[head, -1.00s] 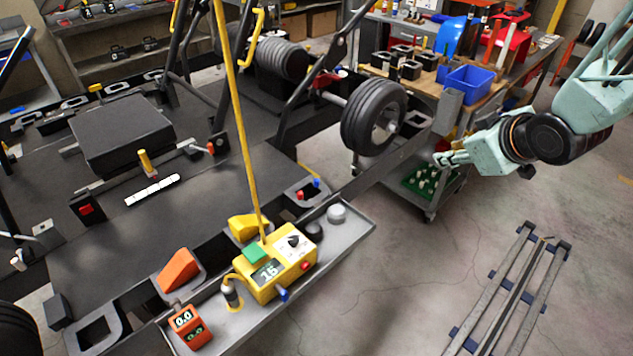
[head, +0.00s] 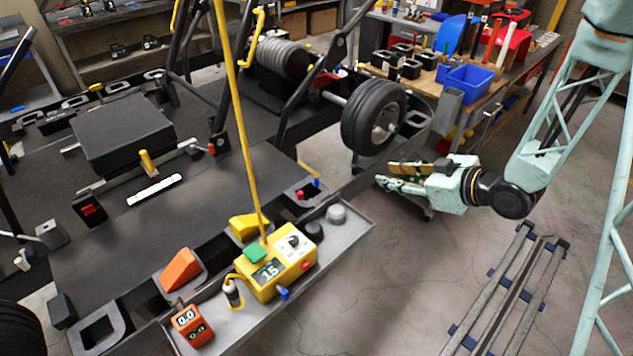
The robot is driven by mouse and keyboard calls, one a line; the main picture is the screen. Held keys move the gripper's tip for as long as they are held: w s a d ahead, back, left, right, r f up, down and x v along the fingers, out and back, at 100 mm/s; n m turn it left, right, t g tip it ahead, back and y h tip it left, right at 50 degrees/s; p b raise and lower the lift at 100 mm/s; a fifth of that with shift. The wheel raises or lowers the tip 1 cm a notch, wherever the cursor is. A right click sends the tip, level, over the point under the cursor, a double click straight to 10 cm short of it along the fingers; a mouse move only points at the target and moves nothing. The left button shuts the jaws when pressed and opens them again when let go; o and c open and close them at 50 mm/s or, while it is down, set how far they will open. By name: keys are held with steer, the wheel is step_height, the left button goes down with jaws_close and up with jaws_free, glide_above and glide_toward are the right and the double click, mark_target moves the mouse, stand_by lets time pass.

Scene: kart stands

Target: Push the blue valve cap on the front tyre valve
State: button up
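The front tyre (head: 368,117) is black with a pale hub and stands on its axle at upper middle. I cannot make out its valve. A small blue cap (head: 317,183) stands beside a red cap (head: 300,195) in a dark holder at the kart stand's edge, left of and below the tyre. My gripper (head: 382,174) is below and slightly right of the tyre, with its fingers pointing left. The fingers look apart, and nothing shows between them. The gripper is clear of the blue cap, to its right.
A grey tray (head: 352,232) holds a yellow box (head: 270,283) with a display and an orange gauge (head: 190,325). A slanting yellow pole (head: 238,110) rises behind the box. A workbench with a blue bin (head: 468,84) is at upper right. The right floor has a metal rail frame.

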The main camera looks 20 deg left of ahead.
steer(key=s+a+f+g+y, duration=0.1)
steer(key=s+a+f+y, duration=0.2)
steer(key=s+a+y, duration=0.2)
steer(key=shift+s+a+n+g+p, duration=0.3)
steer(key=shift+s+a+g+p, duration=0.15)
steer(key=shift+s+a, duration=0.5)
steer(key=shift+s+d, duration=0.1)
steer(key=shift+d, duration=0.05)
steer(key=shift+f, duration=0.1)
steer(key=b, duration=0.1)
glide_toward(319, 181)
steer(key=shift+x, duration=2)
steer(key=shift+f, duration=0.15)
steer(key=shift+b+x, duration=0.4)
steer(key=shift+x, duration=2.2)
steer(key=shift+c, duration=0.6)
